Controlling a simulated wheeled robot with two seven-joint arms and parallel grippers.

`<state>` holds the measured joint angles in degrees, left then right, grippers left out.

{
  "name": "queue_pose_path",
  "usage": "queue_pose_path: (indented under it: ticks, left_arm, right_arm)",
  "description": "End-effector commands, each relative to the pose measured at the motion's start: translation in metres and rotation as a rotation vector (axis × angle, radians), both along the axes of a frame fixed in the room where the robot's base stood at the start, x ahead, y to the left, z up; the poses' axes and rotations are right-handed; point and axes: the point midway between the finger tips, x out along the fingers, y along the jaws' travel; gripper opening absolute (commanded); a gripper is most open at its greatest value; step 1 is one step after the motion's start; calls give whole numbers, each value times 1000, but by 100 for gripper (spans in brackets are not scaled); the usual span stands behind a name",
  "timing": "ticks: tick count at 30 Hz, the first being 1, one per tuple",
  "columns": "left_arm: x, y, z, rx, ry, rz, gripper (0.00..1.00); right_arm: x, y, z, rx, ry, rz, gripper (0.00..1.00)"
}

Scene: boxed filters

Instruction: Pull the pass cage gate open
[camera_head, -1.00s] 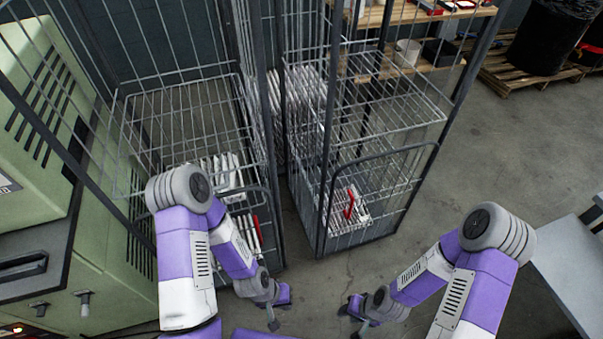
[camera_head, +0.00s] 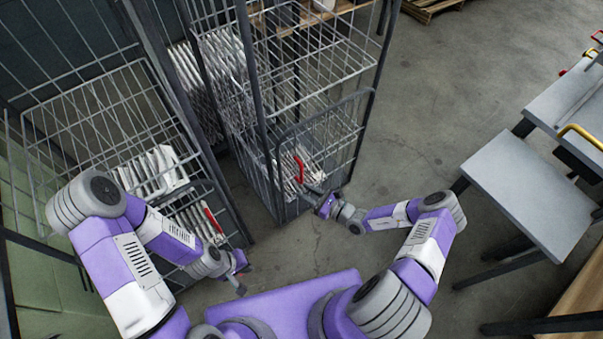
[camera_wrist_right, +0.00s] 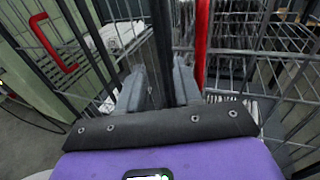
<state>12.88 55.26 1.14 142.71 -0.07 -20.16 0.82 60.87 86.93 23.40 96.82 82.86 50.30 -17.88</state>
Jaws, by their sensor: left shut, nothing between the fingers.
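Two wire roll cages with red-handled gates stand ahead. Nearest my right gripper is the right cage's low gate (camera_head: 327,138), standing closed across the cage front. Its upright red handle (camera_head: 299,169) also shows in the right wrist view (camera_wrist_right: 201,45). My right gripper (camera_head: 316,190) is at that gate, just beside the handle. In the wrist view its fingers (camera_wrist_right: 158,90) are apart, with the handle right of the right finger; contact cannot be told. My left gripper (camera_head: 240,284) is shut and empty, low in front of the left cage (camera_head: 105,105).
The left cage has its own red handle (camera_head: 213,219), also in the wrist view (camera_wrist_right: 48,42). White boxes (camera_head: 155,170) lie in the cages. A grey bench (camera_head: 530,195) stands at right. The floor (camera_head: 430,110) right of the right cage is clear.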

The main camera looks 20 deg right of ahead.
Motion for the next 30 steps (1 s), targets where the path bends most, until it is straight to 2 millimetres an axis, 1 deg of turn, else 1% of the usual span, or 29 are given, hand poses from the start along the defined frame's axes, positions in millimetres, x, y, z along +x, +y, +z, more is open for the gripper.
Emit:
queue_pose_path:
  ticks: [1,3,6,8,15,18,24,30]
  left_arm:
    - [0,0,0,0,0,0,0]
    - [0,0,0,0,0,0,0]
    - [0,0,-1,0,0,0,0]
    - [0,0,-2,0,0,0,0]
    - [0,0,-8,0,0,0,0]
    - [0,0,-10,0,0,0,0]
    - [0,0,-12,0,0,0,0]
    - [0,0,-11,0,0,0,0]
  right_arm:
    - [7,-17,-1,26,-8,-74,34]
    - [15,-32,-1,50,-18,-140,34]
    - [24,-38,-1,63,-27,-179,34]
    - [30,-34,-1,65,-27,-180,34]
    - [63,-13,-1,63,-26,-175,34]
    - [73,-7,-2,61,-26,-175,34]
    - [82,-1,-1,62,-24,-175,34]
    - [82,-1,-1,62,-24,-175,34]
